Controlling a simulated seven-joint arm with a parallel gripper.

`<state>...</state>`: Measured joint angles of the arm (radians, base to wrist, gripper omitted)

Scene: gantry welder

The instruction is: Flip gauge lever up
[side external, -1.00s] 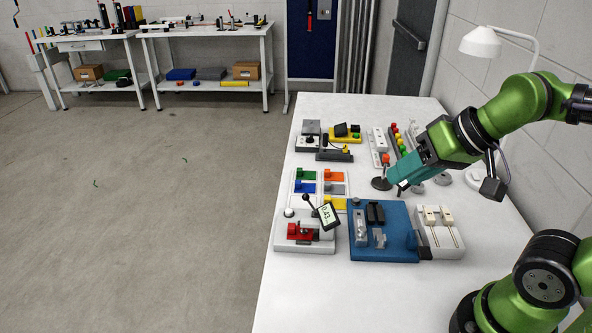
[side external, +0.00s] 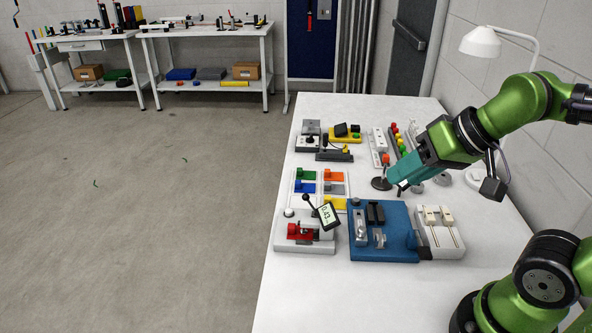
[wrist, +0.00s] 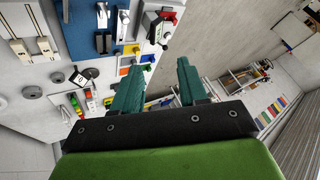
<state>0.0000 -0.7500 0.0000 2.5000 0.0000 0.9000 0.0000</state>
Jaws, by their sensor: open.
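The gauge (side external: 328,215) is a black-framed display that seems to read 0.43. It sits tilted on a white base (side external: 300,246) with a red block (side external: 302,231), at the near left of the table. A thin lever with a black knob (side external: 307,197) sticks up at the gauge's upper left. In the wrist view the gauge unit (wrist: 154,28) is at the top, beyond the fingertips, and its lever's state is too small to tell. My gripper (side external: 398,186) is open and empty, well right of the gauge and farther back, above the table. Its teal fingers (wrist: 161,68) are spread apart in the wrist view.
A blue fixture board (side external: 385,251) and a cream two-slider unit (side external: 440,240) stand right of the gauge. Coloured switch blocks (side external: 320,183) lie behind it. A white lamp (side external: 482,42) stands at the back right. The table is bare in front.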

